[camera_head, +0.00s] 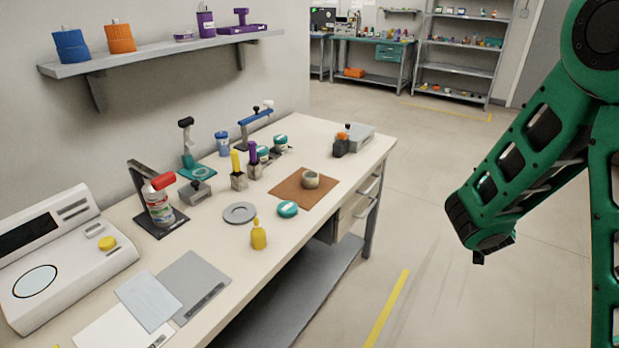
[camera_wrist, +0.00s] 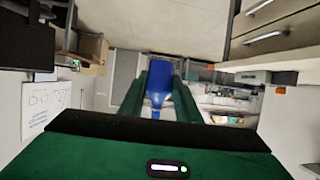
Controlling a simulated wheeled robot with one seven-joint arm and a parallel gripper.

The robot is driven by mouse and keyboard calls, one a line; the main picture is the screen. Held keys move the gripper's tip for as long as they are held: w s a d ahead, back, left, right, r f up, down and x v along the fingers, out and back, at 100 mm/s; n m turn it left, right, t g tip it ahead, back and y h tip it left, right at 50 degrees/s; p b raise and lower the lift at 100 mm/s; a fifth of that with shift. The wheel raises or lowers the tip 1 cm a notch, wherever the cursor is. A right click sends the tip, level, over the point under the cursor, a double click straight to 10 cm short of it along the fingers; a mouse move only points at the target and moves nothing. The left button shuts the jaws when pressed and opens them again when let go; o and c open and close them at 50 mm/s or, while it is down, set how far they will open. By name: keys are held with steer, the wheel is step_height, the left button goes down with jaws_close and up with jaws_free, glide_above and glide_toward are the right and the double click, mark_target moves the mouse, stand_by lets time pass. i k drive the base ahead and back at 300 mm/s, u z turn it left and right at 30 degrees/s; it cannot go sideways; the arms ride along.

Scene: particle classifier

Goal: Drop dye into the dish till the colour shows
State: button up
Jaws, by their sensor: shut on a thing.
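My gripper (camera_wrist: 159,95) shows in the wrist view, its two green fingers shut on a blue bottle-like thing (camera_wrist: 157,78) with a narrow neck towards the camera. In the head view only my green arm shows at the right, out over the floor; the blue thing cannot be made out there. A small beige dish (camera_head: 311,180) stands on a brown mat (camera_head: 290,195) near the bench's right end, well apart from my arm. Its inside is too small to tell any colour. A yellow bottle (camera_head: 259,236) stands upright at the bench's front edge.
A shelf (camera_head: 160,52) hangs above. The floor between bench and arm is clear.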

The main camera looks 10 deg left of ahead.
mark_target(310, 180)
steer(key=z, duration=0.05)
steer(key=i, duration=1)
steer(key=u, duration=0.05)
